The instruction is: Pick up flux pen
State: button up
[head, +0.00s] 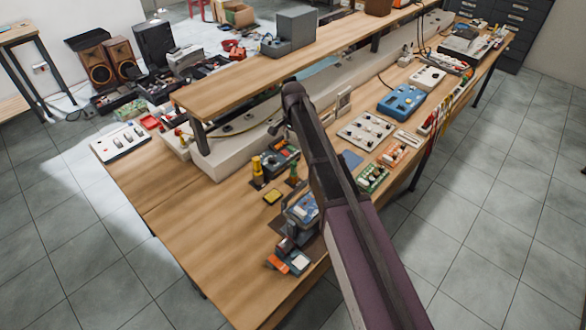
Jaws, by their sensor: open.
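I cannot pick out a flux pen among the many small items on the wooden workbench (185,225); it may be too small to tell or hidden behind my arm. My dark arm reaches from the bottom right over the bench. My gripper (276,129) is the small dark part at its far end, above the bench by the white raised ledge. It is open and I see nothing held in it. Its fingers are too small to see clearly.
A yellow-topped bottle (257,171), a blue-grey device (301,211) and an orange-and-grey item (289,262) stand near my arm. A blue box (402,101) and a knobbed panel (366,131) lie to the right. The front left bench top is clear. Speakers (97,65) stand behind.

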aim_at(294, 162)
jog(key=shift+d, duration=0.1)
jog(key=shift+s+f+b, duration=0.1)
jog(key=shift+f+b, duration=0.65)
jog(key=shift+b, duration=0.05)
notch_tip(294, 162, down, 7)
jog(key=b, duration=0.7)
jog(key=shift+f, duration=0.1)
jog(key=shift+f+b, duration=2.55)
jog(key=shift+b, duration=0.05)
grip_shut()
